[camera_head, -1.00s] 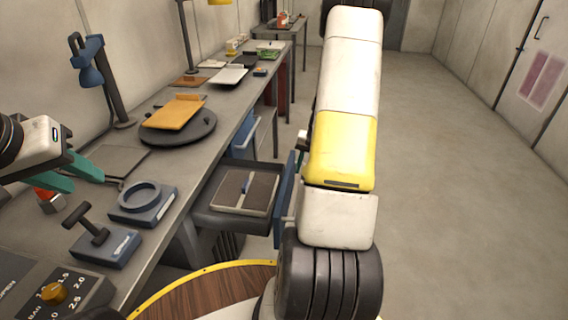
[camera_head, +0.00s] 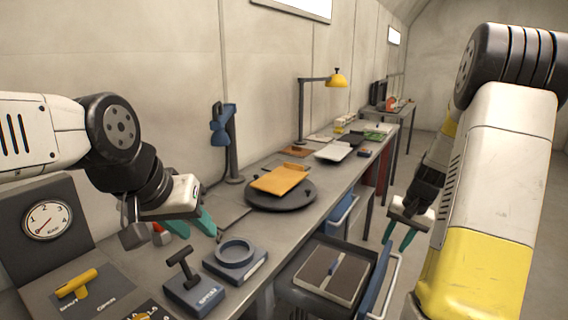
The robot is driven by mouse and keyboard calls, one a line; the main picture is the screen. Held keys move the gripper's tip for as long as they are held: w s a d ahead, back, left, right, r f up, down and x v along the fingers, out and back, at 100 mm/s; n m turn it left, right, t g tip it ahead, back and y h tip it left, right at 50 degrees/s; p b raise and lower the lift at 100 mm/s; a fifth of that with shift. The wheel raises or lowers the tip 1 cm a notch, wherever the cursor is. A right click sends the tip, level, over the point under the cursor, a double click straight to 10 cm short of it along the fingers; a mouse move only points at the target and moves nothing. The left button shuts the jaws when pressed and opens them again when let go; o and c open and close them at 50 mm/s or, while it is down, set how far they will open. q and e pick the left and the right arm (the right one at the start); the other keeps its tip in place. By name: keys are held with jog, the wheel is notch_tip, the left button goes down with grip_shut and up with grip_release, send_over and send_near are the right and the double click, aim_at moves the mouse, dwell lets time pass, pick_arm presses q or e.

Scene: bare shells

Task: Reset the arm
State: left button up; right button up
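My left gripper (camera_head: 203,222) has teal fingers and hangs over the near part of the grey workbench (camera_head: 290,225), above the left end near a small red-topped item (camera_head: 178,228). Its fingers look a little apart, with nothing seen between them. My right gripper (camera_head: 398,236) hangs right of the bench, beside the open drawer, its teal fingers pointing down and apart. Nothing shows between them. My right arm, white and yellow, fills the right side of the view.
An open drawer (camera_head: 291,292) with a blue front juts from the bench and holds a flat brown case (camera_head: 331,273). On the bench are a black round plate (camera_head: 262,203) with an orange board (camera_head: 280,179), a ring fixture (camera_head: 235,253), a T-handle fixture (camera_head: 187,282) and a yellow lamp (camera_head: 337,80).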

jog(key=s+a+r+n+t, duration=0.1)
jog(key=s+a+r+n, duration=0.15)
jog(key=a+r, duration=0.4)
jog(key=s+a+r+n+t, duration=0.1)
jog(key=s+a+r, duration=0.35)
jog(key=r, duration=0.35)
jog(key=s+a+r+n+t, duration=0.1)
jog(key=s+a+r, duration=0.1)
jog(key=s+a, duration=0.2)
jog(key=s+a+r+n+t, duration=0.1)
jog(key=s+a+r, duration=0.2)
jog(key=s, duration=0.6)
jog(key=shift+a+r+n, duration=0.35)
jog(key=shift+a, duration=0.4)
jog(key=shift+s, duration=0.1)
